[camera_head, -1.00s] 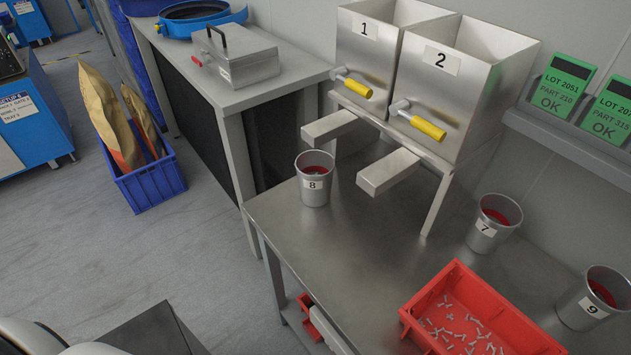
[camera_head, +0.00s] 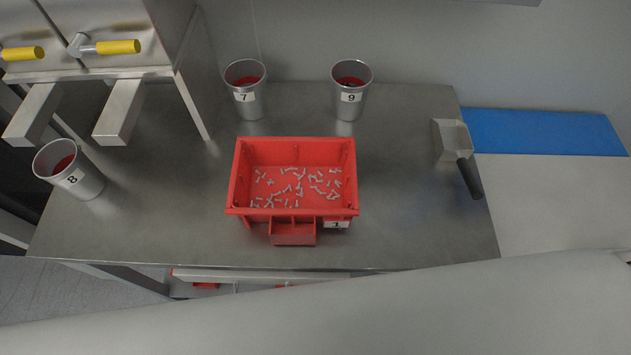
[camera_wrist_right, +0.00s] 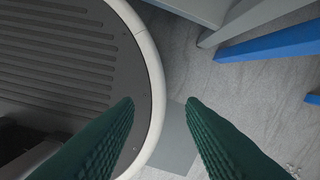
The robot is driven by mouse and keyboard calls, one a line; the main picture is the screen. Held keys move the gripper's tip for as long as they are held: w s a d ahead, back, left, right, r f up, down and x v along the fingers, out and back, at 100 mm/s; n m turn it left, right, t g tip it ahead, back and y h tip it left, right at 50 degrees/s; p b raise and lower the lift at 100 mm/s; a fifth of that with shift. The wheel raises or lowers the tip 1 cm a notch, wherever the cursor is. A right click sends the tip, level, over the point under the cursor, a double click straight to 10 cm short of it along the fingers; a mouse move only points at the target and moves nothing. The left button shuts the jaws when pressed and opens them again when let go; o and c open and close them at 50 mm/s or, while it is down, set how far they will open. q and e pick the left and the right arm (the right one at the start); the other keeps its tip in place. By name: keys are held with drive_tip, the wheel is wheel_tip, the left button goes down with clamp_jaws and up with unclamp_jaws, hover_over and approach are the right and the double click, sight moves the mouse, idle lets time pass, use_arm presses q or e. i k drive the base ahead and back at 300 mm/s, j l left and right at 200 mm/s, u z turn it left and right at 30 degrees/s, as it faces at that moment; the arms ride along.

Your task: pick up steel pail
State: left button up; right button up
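Three steel pails with red inside stand upright on the steel table. Pail 8 (camera_head: 82,180) is at the left, below the hoppers' chutes. Pail 7 (camera_head: 248,104) is at the back middle, and pail 9 (camera_head: 348,106) is to its right. My right gripper (camera_wrist_right: 160,101) shows in the right wrist view with its two green fingers apart and nothing between them. It is over the floor beside my round base, away from the pails. My left gripper is in no current view. A pale arm link of mine crosses the bottom of the head view.
A red bin (camera_head: 232,190) with several small metal parts sits mid-table. A metal scoop (camera_head: 449,140) with a black handle lies at the right. Hoppers with yellow handles (camera_head: 118,47) stand at the back left. Bare table (camera_head: 410,200) lies between bin and scoop.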

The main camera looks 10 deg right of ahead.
sight(62, 163)
drive_tip(key=u, duration=1.4)
